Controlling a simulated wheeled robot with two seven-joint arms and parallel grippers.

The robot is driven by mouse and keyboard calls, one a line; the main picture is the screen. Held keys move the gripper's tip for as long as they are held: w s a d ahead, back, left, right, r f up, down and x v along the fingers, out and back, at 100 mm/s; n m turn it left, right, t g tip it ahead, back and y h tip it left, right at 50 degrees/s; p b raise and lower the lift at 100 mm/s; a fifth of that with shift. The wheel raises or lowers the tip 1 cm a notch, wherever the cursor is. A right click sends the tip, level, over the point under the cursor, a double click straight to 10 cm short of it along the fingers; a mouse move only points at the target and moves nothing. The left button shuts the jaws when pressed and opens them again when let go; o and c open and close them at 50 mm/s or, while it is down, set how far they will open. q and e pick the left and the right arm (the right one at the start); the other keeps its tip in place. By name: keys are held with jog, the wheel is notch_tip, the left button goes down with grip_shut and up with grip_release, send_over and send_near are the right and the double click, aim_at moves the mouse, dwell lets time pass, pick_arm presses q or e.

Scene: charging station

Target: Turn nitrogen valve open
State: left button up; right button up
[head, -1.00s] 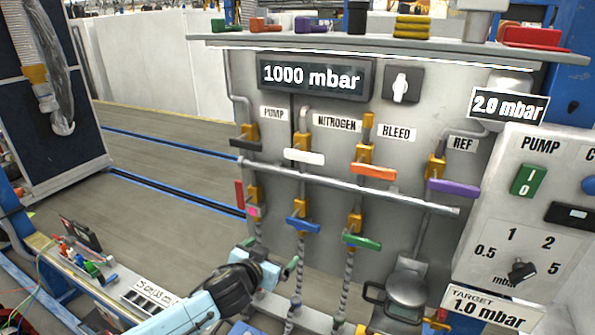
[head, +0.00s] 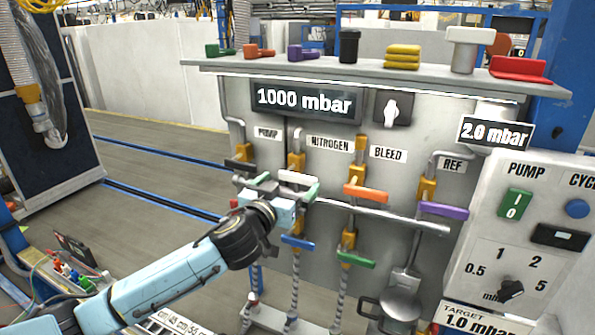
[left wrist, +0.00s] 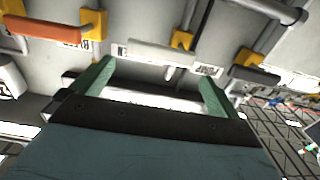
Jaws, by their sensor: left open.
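The nitrogen valve's white handle (head: 297,178) lies sideways below the NITROGEN label (head: 329,144), on a brass body (head: 297,160). In the left wrist view the white handle (left wrist: 165,52) runs across the top middle, just past the fingertips. My left gripper (head: 286,187) is open and empty in front of the panel at this handle, its green fingers to either side. In the left wrist view the open jaws (left wrist: 156,72) face the handle; I cannot tell whether they touch it. My right gripper is not in view.
The black pump handle (head: 241,166) is close on the left, the orange bleed handle (head: 366,192) on the right. A horizontal pipe (head: 395,219) runs just below. Blue (head: 298,243) and green (head: 356,259) handles hang lower. The display (head: 305,101) reads 1000 mbar.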

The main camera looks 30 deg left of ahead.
aim_at(296, 175)
pick_arm(q)
jog(key=shift+w+a+p, duration=0.2)
jog(key=shift+w+p, duration=0.2)
jog(key=shift+w, duration=2.5)
jog(key=c, duration=1.1)
jog(key=shift+c, duration=0.2)
